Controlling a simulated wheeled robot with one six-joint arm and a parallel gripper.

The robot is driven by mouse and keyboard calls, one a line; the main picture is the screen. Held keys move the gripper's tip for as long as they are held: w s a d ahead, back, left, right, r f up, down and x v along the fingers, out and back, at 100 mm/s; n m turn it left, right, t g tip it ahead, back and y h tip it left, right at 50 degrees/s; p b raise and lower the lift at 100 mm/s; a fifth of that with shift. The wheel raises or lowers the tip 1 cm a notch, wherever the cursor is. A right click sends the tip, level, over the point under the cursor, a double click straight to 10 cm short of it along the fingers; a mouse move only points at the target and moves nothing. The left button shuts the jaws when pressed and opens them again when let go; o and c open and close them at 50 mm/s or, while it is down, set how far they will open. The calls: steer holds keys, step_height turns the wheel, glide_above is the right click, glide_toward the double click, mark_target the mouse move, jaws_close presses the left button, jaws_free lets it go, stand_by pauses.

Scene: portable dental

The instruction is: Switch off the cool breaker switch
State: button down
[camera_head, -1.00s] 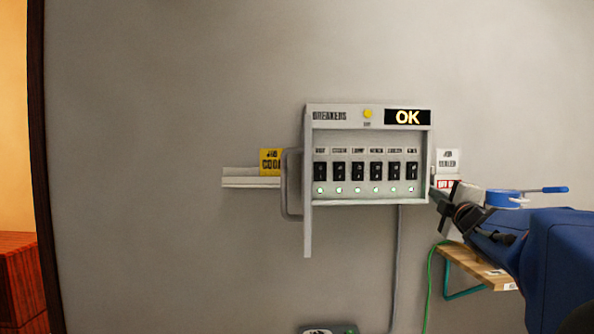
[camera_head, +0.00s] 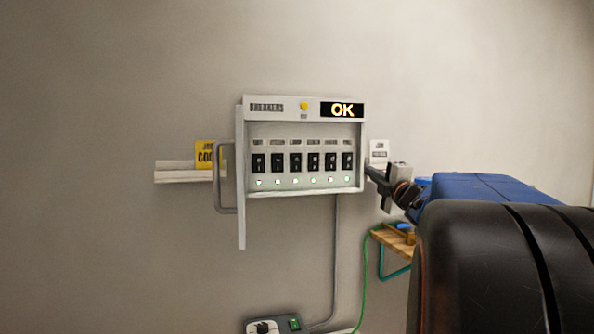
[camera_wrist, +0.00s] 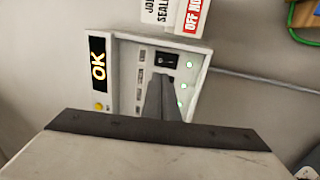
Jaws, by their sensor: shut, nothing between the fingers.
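The grey breaker box (camera_head: 300,125) is on the wall, its cover open and hanging at the left. A row of several black switches (camera_head: 314,161) has lit green lamps below. The small labels above are too blurred to tell which is the cool switch. The display (camera_head: 342,110) reads OK. My gripper (camera_head: 370,172) is at the box's right edge. In the wrist view my gripper (camera_wrist: 163,84) is shut and empty, its fingers in front of the switch row and hiding part of it. One black switch (camera_wrist: 166,59) shows just beyond the fingertips; contact cannot be told.
A yellow tag (camera_head: 207,153) stands on a white ledge (camera_head: 180,172) left of the box. A white and red tag (camera_wrist: 181,14) is beside the box's right side. A small wooden shelf (camera_head: 393,241) is below right. A grey cable (camera_head: 336,250) runs down from the box.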

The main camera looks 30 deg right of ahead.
glide_toward(350, 157)
steer(key=x, duration=0.5)
steer(key=shift+w+a+f, duration=0.1)
steer(key=shift+a+f, duration=0.05)
steer(key=shift+f, duration=0.05)
steer(key=shift+w+d+r, duration=0.2)
steer(key=shift+w, duration=0.45)
steer(key=shift+w+r, duration=0.15)
steer(key=shift+w, duration=0.05)
steer(key=shift+s, duration=0.1)
